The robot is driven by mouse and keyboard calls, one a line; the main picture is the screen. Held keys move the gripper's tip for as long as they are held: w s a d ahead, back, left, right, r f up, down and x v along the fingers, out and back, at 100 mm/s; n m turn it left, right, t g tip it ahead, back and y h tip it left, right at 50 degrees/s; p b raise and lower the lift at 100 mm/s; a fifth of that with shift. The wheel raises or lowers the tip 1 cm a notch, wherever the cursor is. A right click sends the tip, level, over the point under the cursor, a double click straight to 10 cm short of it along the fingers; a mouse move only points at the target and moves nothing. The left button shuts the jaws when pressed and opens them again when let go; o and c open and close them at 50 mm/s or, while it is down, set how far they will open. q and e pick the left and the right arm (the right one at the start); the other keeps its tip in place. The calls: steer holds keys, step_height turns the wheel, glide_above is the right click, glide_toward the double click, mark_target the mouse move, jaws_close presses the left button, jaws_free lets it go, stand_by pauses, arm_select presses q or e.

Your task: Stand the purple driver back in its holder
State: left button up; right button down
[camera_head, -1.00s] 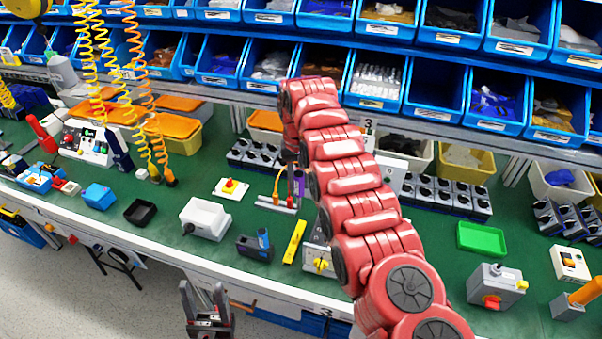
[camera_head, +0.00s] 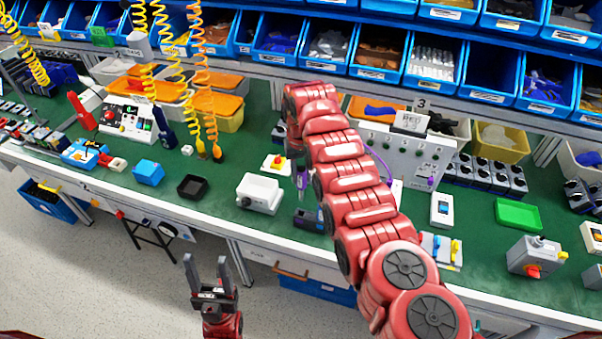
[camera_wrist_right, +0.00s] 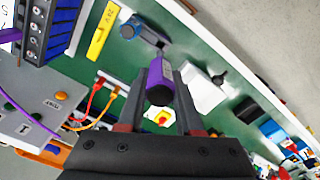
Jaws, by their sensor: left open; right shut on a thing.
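The purple driver (camera_wrist_right: 160,88) is between the fingers of my right gripper (camera_wrist_right: 165,75), which is shut on it. In the head view the driver (camera_head: 302,178) shows as a small purple piece beside my red right arm, above the bench. A dark block with a blue part (camera_head: 310,221), perhaps the holder, stands near the bench's front, partly hidden by my arm. In the right wrist view this block (camera_wrist_right: 150,37) lies beyond the fingertips, apart from the driver. My left gripper (camera_head: 206,264) is open and empty, in front of the bench.
A white box (camera_head: 260,193) and a yellow box with a red button (camera_head: 275,163) stand left of the driver. A grey panel (camera_head: 408,155) with a purple cable is behind my right arm. A yellow bar (camera_wrist_right: 103,30) lies near the dark block. Some green bench top is clear.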

mark_target(301, 199)
steer(key=shift+s+a+f+b, duration=0.1)
steer(key=shift+f+b, duration=0.2)
steer(key=shift+b, duration=0.15)
steer(key=shift+f+b, duration=1.8)
steer(key=shift+f, duration=0.95)
steer(key=shift+b, duration=0.35)
steer(key=shift+f+b, duration=1)
steer(key=shift+f, duration=0.5)
steer(key=shift+f+b, duration=1.75)
steer(key=shift+f, duration=0.2)
steer(key=shift+f, duration=0.15)
steer(key=c, duration=0.5)
jaws_free()
